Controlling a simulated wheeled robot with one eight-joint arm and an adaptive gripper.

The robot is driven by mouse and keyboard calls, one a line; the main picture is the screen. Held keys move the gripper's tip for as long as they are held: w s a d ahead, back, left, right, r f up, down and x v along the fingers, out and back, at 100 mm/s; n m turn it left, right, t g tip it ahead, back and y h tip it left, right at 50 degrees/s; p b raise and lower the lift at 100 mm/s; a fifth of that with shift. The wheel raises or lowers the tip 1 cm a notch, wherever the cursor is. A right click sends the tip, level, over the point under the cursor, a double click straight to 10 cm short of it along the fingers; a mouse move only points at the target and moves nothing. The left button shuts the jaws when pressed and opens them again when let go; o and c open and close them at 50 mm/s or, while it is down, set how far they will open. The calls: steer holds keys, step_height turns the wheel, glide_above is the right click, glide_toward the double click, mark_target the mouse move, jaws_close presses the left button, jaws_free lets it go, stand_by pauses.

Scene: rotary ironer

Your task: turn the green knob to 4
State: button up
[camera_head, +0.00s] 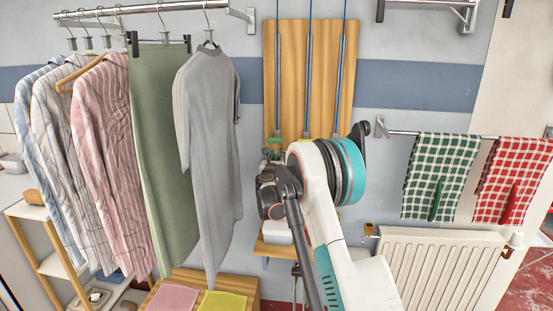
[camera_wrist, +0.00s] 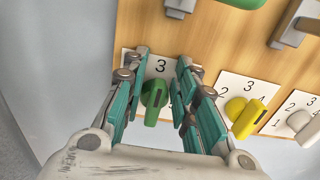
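The green knob (camera_wrist: 154,97) sits on a white number card on the wooden board, in the wrist view. Its bar stands nearly upright in the picture. A 3 shows above it; most other numbers on its card are hidden by my fingers, and I cannot tell which number it points to. My gripper (camera_wrist: 162,62) is open, with one teal finger on each side of the green knob and small gaps between. In the head view my arm covers most of my gripper near the board's lower edge.
A yellow knob (camera_wrist: 246,116) and a white knob (camera_wrist: 305,124) sit right of the green knob on their own cards. In the head view, a grey shirt (camera_head: 208,120) hangs left of the wooden board (camera_head: 287,60), and a radiator (camera_head: 437,268) stands at right.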

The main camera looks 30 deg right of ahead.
steer(key=m, duration=0.4)
steer(key=s+d+f+m, duration=0.1)
steer(key=m, duration=0.3)
steer(key=d+m, duration=0.1)
steer(key=m, duration=0.2)
steer(key=shift+s+f+m, duration=0.2)
steer(key=shift+m, duration=0.2)
stand_by(0.5)
steer(key=o, duration=0.7)
